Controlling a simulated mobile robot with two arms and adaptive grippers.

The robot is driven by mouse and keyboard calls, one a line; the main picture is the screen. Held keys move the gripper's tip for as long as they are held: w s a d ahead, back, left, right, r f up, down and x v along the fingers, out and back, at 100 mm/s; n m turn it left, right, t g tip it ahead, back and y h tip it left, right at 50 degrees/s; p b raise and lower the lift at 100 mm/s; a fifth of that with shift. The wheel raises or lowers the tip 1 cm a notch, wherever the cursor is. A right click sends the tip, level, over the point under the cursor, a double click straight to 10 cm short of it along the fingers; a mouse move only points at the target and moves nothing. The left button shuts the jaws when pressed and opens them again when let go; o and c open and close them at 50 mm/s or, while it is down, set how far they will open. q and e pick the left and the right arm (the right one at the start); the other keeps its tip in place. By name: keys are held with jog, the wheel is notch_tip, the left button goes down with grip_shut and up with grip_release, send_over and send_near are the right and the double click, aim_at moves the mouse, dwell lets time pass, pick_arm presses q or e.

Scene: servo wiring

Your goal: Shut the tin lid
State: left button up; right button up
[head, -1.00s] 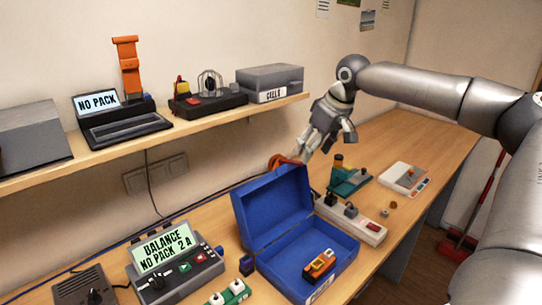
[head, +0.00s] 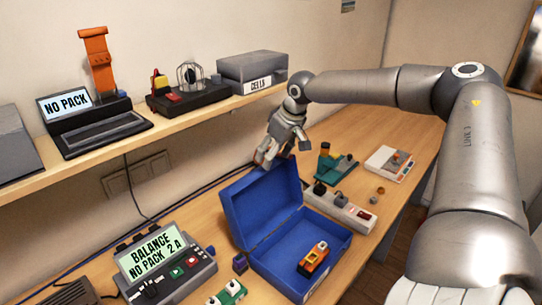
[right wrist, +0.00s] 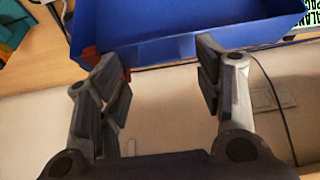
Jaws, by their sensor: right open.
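The blue tin stands on the bench in the head view, its lid (head: 262,205) tilted up and open at the back and its base (head: 335,240) in front. An orange and black block (head: 313,260) lies inside the base. My right gripper (head: 280,157) is above and behind the lid's top edge, pointing down, with its fingers apart. The right wrist view shows its open fingers (right wrist: 160,68) empty, with a blue face of the tin (right wrist: 190,22) just beyond the tips. Whether they touch it I cannot tell. My left gripper is out of view.
A power strip (head: 340,207), a green device (head: 330,170) and a white box (head: 388,162) stand right of the tin. The balance charger (head: 165,265) is at its left. A loaded shelf (head: 190,120) runs along the wall. The bench behind the white box is clear.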

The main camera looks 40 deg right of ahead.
jog(key=shift+x, duration=0.8)
jog(key=shift+w+f, duration=0.1)
jog(key=shift+f, duration=0.25)
jog(key=shift+c, duration=0.3)
grip_shut()
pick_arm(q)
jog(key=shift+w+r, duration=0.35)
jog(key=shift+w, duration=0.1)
